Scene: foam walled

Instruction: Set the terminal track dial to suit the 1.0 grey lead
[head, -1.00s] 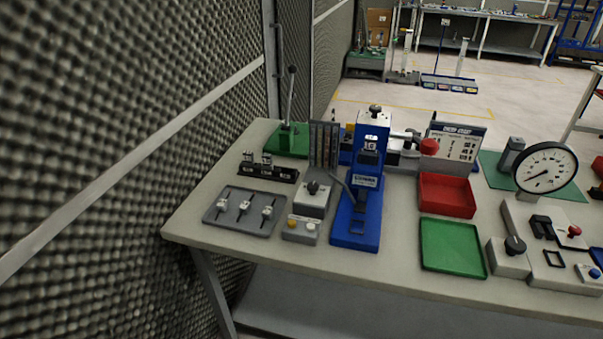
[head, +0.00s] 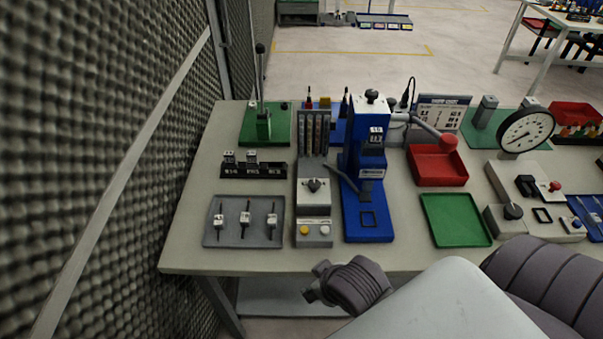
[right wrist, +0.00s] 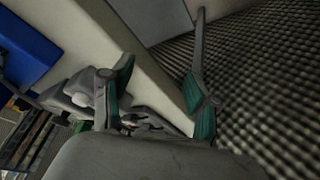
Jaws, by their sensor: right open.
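The grey box with a black dial knob (head: 314,185) stands below a rack of upright tracks with coloured strips (head: 313,132), left of the blue press (head: 368,215). I cannot read its marks or setting. A grey tray (head: 212,235) at the left holds three small white-tagged pieces on dark stems; their labels are too small to read. My right arm enters the head view from the lower right, its dark end just in front of the table edge. In the right wrist view my right gripper (right wrist: 163,42) is open and empty, with teal pads. My left gripper is out of view.
A box with yellow and white buttons (head: 314,233) sits in front of the dial. A chart board (head: 440,112), red tray (head: 436,177), green tray (head: 455,220) and round gauge (head: 525,131) stand to the right. A foam wall (head: 90,120) flanks the table's left side.

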